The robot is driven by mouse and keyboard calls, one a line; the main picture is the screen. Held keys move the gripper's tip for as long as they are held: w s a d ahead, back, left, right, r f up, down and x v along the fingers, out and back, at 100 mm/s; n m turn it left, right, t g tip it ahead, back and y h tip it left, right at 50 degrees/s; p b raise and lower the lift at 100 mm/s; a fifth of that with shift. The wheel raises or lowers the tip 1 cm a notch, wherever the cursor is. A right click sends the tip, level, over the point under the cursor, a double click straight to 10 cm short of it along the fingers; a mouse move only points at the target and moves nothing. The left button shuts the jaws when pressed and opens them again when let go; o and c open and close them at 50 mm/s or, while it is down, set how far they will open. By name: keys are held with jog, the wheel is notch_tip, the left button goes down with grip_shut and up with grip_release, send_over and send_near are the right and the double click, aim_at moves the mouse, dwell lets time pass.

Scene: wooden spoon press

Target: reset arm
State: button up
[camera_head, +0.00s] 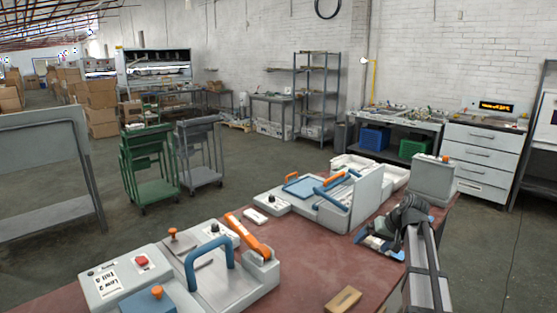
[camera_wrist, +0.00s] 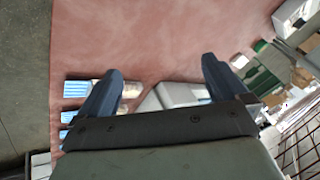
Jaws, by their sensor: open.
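My gripper (camera_wrist: 162,70) is open in the wrist view, with two dark blue fingers apart and nothing between them. In the head view my arm stands at the right edge of the red-brown table (camera_head: 310,255), its dark wrist over the table's right side. Small white and blue items (camera_head: 380,247) lie under or beside the wrist; the wrist partly hides them. Blue-striped white pieces (camera_wrist: 76,88) also show beyond the left finger in the wrist view.
A press station with a blue handle (camera_head: 210,255) and an orange lever (camera_head: 248,235) stands at the front left. Another grey machine (camera_head: 335,205) stands mid-table. A small wooden block (camera_head: 343,299) lies near the front edge. Bare tabletop lies between these.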

jog(key=s+d+f+m+h, duration=0.1)
jog(key=s+d+f+m, duration=0.25)
jog(key=d, duration=0.85)
jog(key=s+d+f+m+h, duration=0.15)
jog(key=s+d+f, duration=0.3)
jog(key=d, duration=0.85)
jog(key=s+a+f+n+g, duration=0.15)
jog(key=s+a+f, duration=0.25)
jog(key=a+f, duration=0.5)
jog(key=s+a+f+g+y, duration=0.15)
jog(key=s+a+f, duration=0.35)
jog(key=a+f, duration=0.5)
jog(key=s+a+f+g, duration=0.2)
jog(key=s+a+f, duration=0.3)
jog(key=f, duration=0.7)
jog(key=s+a+f+n+g+h, duration=0.1)
jog(key=s+a+f, duration=0.3)
jog(key=s, duration=0.6)
jog(key=s+a+f+n+g+h, duration=0.1)
jog(key=s+a+f+g, duration=0.2)
jog(key=s, duration=0.7)
jog(key=s+a+f+n+g+h, duration=0.1)
jog(key=s+a+f+n+g, duration=0.1)
jog(key=s+a+f, duration=0.4)
jog(key=s+a, duration=0.2)
jog(key=s, duration=0.2)
jog(key=shift+s+f, duration=0.2)
jog(key=shift+f, duration=0.15)
